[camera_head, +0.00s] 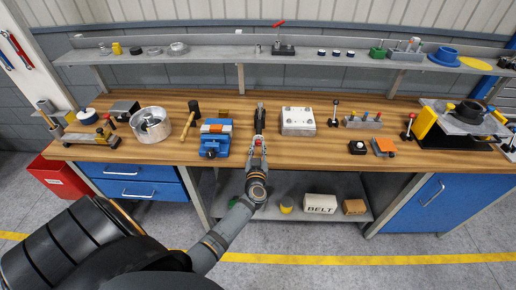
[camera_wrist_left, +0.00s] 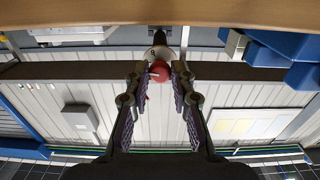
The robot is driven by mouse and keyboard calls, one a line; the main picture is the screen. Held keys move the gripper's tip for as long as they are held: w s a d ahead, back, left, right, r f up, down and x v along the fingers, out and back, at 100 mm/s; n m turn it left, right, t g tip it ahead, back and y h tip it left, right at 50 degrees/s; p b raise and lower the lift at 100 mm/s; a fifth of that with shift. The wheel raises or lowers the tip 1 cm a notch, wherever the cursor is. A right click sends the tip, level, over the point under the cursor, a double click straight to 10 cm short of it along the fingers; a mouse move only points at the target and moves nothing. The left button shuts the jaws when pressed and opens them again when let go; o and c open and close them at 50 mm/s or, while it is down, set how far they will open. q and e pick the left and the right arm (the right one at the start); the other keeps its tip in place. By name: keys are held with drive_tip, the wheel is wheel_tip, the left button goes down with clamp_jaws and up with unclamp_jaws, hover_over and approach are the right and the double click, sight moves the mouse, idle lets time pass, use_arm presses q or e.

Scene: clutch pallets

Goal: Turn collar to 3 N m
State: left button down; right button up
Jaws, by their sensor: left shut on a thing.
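My left gripper (camera_head: 258,146) is at the front edge of the wooden bench, in the middle of the head view. In the left wrist view its two fingers (camera_wrist_left: 160,88) stand on either side of a small round red part (camera_wrist_left: 160,71), with a pale piece behind it. The gripper is shut on this red part. A dark, long tool (camera_head: 260,117) lies beyond the fingertips, pointing away over the bench; I cannot tell whether the red part belongs to it. No collar scale can be read. My right gripper is not in view.
A blue vise (camera_head: 215,138) is close on the left, a pale block (camera_head: 298,121) close on the right. Further left are a hammer (camera_head: 190,118) and a round metal pan (camera_head: 151,125).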

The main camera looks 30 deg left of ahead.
use_arm(q)
drive_tip(key=n+p, duration=0.1)
drive_tip(key=n, duration=0.7)
drive_tip(key=shift+n+p, duration=0.3)
drive_tip(key=shift+n, duration=0.1)
drive_tip(key=n, duration=0.5)
drive_tip(key=shift+d+n+b, duration=0.1)
drive_tip(key=shift+n+b, duration=0.2)
drive_tip(key=n+b, duration=0.1)
drive_tip(key=n, duration=0.4)
drive_tip(key=shift+r, duration=0.1)
drive_tip(key=c, duration=1.1)
unclamp_jaws()
drive_tip(key=shift+c, duration=0.2)
